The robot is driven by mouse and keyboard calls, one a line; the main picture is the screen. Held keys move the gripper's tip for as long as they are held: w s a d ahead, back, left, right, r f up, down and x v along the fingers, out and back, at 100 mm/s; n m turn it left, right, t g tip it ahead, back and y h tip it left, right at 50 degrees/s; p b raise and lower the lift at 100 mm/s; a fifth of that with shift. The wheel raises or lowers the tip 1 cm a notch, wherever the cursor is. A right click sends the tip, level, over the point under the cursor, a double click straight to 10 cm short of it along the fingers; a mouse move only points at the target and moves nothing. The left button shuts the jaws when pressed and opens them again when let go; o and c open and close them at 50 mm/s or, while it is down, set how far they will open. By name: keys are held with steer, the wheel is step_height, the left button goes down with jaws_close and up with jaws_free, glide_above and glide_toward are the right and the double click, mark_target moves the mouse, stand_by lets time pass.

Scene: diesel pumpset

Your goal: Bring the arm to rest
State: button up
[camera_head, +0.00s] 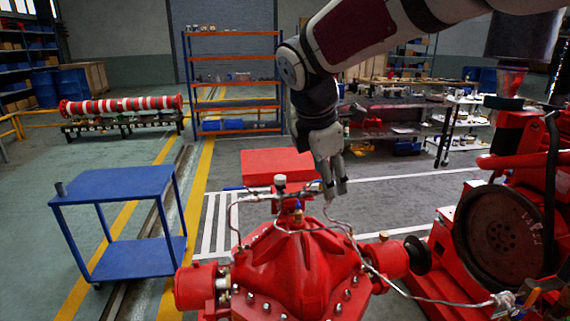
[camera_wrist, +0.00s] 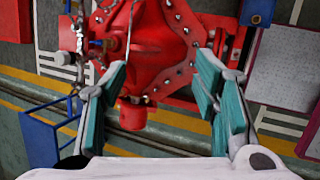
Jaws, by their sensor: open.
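My arm reaches in from the upper right of the head view and bends down at its elbow. My gripper (camera_head: 336,197) points downward just behind the top of the red pump (camera_head: 300,255). In the wrist view my gripper (camera_wrist: 165,90) shows two teal-padded fingers spread wide apart, with nothing between them. The red pump also shows in the wrist view (camera_wrist: 150,45), beyond the fingers. Whether the fingers touch the thin pipes on top of the pump I cannot tell.
A blue cart (camera_head: 115,190) with a small dark object on top stands at the left. A red engine with a dark flywheel (camera_head: 503,225) stands at the right. Thin metal pipes and a valve (camera_head: 281,185) rise from the pump.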

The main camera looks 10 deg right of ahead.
steer(key=s+d+f+m+y, duration=0.1)
steer(key=s+m, duration=0.8)
steer(key=s, duration=0.4)
steer(key=s+f+m+y+p, duration=0.1)
steer(key=s+m+y, duration=0.1)
steer(key=s+m, duration=0.8)
steer(key=s, duration=0.4)
steer(key=shift+d+f+t, duration=0.3)
steer(key=shift+d+f, duration=0.05)
steer(key=shift+f, duration=0.05)
steer(key=shift+s, duration=0.1)
